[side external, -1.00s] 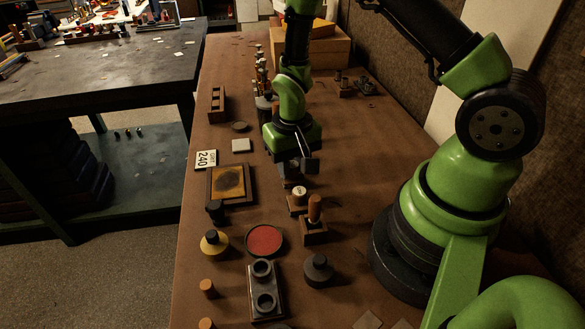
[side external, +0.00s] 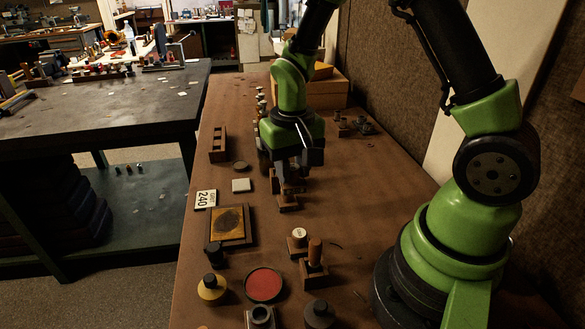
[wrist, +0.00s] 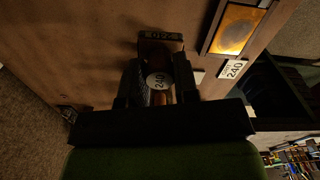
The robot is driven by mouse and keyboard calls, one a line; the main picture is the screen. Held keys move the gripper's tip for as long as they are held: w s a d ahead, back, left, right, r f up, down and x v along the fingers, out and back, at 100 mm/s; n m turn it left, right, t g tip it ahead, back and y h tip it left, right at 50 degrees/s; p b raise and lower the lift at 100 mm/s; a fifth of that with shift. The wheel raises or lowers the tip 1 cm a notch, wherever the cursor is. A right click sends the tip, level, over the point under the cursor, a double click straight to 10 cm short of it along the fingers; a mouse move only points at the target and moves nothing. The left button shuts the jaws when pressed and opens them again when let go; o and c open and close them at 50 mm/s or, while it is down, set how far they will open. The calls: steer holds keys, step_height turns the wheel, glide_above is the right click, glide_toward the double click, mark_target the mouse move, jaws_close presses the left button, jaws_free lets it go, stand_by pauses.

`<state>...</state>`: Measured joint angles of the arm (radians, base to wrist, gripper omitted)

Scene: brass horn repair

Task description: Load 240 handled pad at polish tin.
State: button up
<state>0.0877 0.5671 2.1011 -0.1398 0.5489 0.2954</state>
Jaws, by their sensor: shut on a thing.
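My gripper (side external: 293,165) is shut on the 240 handled pad, whose pale round top marked 240 (wrist: 158,80) shows between the fingers in the wrist view. In the side view the fingers mostly hide the pad. A small wooden block (side external: 287,203) shows just below the gripper; whether the pad touches it I cannot tell. A round tin with a red face (side external: 264,284), which looks like the polish tin, lies on the bench nearer the camera, apart from the gripper.
A white 240 card (side external: 205,198) lies left of a framed yellow-brown sheet (side external: 231,225). Another pale-topped piece (side external: 298,238) and a wooden-handled piece (side external: 314,257) stand before the gripper. A yellow-based jar (side external: 212,288) is beside the tin. Bench right of the gripper is fairly clear.

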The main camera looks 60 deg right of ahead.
steer(key=s+a+f, duration=0.1)
steer(key=s+a, duration=0.1)
steer(key=a, duration=0.5)
steer(key=s+a+f, duration=0.1)
steer(key=s+a, duration=0.1)
steer(key=a, duration=0.5)
steer(key=shift+w+a+f, duration=0.1)
steer(key=shift+f, duration=1.45)
steer(key=shift+a+f, duration=0.1)
steer(key=shift+f, duration=1.4)
steer(key=shift+f, duration=0.55)
step_height(320, 180, up, 7)
